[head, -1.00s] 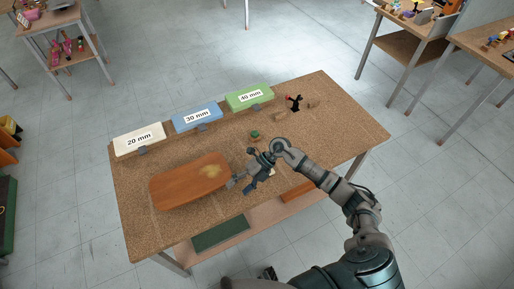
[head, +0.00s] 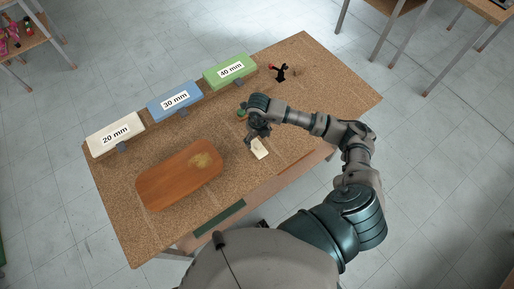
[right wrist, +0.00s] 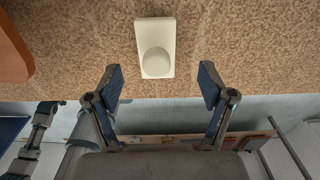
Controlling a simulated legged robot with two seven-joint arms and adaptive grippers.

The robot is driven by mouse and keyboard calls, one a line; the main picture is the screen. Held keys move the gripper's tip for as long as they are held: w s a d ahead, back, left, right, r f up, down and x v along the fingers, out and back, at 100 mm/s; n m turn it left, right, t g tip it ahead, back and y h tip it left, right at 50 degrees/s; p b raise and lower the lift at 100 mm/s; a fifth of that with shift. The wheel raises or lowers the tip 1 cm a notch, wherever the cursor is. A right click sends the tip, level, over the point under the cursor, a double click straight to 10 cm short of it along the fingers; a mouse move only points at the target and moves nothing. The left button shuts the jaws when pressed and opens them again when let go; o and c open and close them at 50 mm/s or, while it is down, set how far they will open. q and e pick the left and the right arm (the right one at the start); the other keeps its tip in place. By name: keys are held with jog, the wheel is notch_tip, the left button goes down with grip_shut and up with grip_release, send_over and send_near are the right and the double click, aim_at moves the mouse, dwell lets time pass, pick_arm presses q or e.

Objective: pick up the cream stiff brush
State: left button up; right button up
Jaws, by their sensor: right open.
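Nothing is held. My left gripper is not seen in the head view.
The bench (head: 215,221) carries an orange-brown board (head: 172,181) with a yellowish patch, left of the brush. White (head: 114,135), blue (head: 174,101) and green (head: 230,70) labelled blocks line the back. A small black-and-red item (head: 280,73) stands at back right.

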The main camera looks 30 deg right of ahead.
aim_at(257, 144)
jog(key=shift+d+f, duration=0.3)
jog(key=shift+f, duration=0.55)
jog(key=shift+s+f, duration=0.15)
jog(key=shift+f, duration=0.25)
jog(key=f, duration=0.1)
jog(key=a+f, duration=0.1)
jog(key=f, duration=0.1)
jog(key=shift+s+a+f, duration=0.1)
jog(key=shift+s+f, duration=0.05)
jog(key=shift+f, duration=0.15)
jog(key=shift+a+f, duration=0.1)
jog(key=shift+f, duration=0.25)
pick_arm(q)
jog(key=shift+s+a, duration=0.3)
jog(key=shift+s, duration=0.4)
pick_arm(e)
jog(key=shift+c, duration=0.2)
jog(key=shift+d, duration=0.4)
jog(key=c, duration=1.3)
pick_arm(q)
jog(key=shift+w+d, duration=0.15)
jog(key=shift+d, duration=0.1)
pick_arm(e)
jog(key=shift+o, duration=0.2)
jog(key=shift+a, duration=0.1)
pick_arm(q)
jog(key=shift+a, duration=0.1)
pick_arm(e)
jog(key=shift+a, duration=0.1)
